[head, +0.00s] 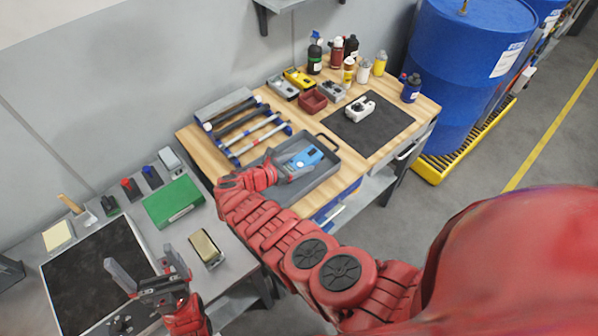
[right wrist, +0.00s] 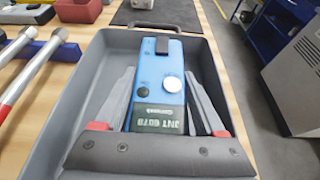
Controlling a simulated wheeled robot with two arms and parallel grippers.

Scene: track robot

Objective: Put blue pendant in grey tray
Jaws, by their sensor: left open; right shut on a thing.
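The blue pendant (head: 303,157) is a blue handheld box with a dark label and a round pale button. It is inside the outline of the grey tray (head: 318,178) on the wooden bench. In the right wrist view the pendant (right wrist: 160,75) lies between the walls of the tray (right wrist: 82,95). My right gripper (head: 284,168) is shut on the pendant, one finger on each side. Whether the pendant touches the tray floor cannot be told. My left gripper (head: 150,268) is open and empty over the grey table at lower left.
A rack with hammers (head: 245,130) stands left of the tray. A black mat (head: 385,125) with a white device (head: 360,107) lies to the right. Red bin (head: 313,101), bottles and meters stand behind. A green case (head: 172,202) and a dark mat (head: 95,270) lie on the grey table.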

